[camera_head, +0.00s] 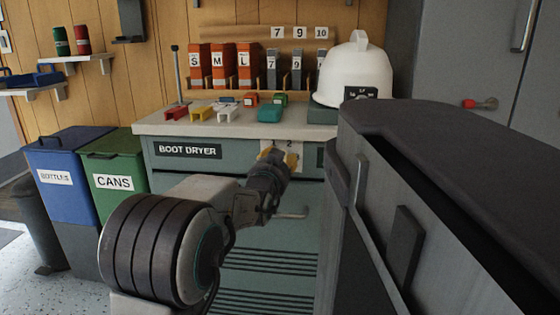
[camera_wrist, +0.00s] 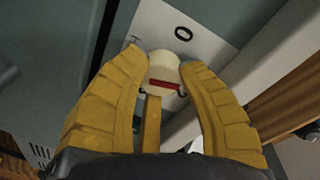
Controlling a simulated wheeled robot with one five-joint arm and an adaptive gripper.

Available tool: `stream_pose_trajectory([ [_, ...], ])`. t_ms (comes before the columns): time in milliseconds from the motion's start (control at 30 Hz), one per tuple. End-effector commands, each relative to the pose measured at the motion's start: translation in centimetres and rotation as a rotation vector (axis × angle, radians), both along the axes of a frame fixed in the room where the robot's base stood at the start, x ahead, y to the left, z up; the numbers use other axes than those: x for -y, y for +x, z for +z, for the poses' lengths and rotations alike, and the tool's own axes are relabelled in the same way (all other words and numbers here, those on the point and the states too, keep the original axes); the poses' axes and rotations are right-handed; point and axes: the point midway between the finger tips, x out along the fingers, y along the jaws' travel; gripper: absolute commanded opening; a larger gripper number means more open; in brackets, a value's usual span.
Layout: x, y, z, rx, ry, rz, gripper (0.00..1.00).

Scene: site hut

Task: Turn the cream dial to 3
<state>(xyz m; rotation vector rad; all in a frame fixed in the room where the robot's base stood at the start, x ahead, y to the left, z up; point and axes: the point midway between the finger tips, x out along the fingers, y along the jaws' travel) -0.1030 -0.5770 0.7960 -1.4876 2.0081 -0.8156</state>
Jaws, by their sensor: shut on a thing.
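The cream dial (camera_wrist: 163,66) is on a pale plate (camera_wrist: 207,45) on the boot dryer's front. It has a red bar mark, which lies nearly across the wrist picture. A black "0" is printed on the plate above the dial in that view; another mark at its left is partly hidden by a finger. My gripper (camera_wrist: 164,75) has its yellow fingers on both sides of the dial, shut on it. In the head view my gripper (camera_head: 277,155) covers the dial; a "2" shows on the plate beside it. I cannot tell which number the red mark points to.
The boot dryer (camera_head: 165,165) has a counter (camera_head: 150,126) with coloured clips, small blocks and a white helmet (camera_head: 355,75). A blue bin (camera_head: 65,165) and green bin (camera_head: 112,160) stand at the left. A dark-topped grey cabinet (camera_head: 450,150) fills the right foreground.

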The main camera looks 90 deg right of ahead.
Motion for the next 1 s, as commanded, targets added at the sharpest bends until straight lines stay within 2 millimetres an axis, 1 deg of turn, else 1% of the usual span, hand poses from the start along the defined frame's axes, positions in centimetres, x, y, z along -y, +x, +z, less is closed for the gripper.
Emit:
stream_pose_trajectory([
  [33,0.06,0.01,0.53,0.019,-0.016,-0.001,0.03],
  [300,0.08,0.07,0.59,0.094,-0.032,-0.003,0.03],
  [767,0.10,0.11,0.69,0.105,-0.036,-0.002,0.03],
  [800,0.09,0.12,0.69,0.105,-0.036,-0.002,0.39],
  [1000,0.06,0.10,0.45,0.107,-0.031,-0.003,0.57],
])
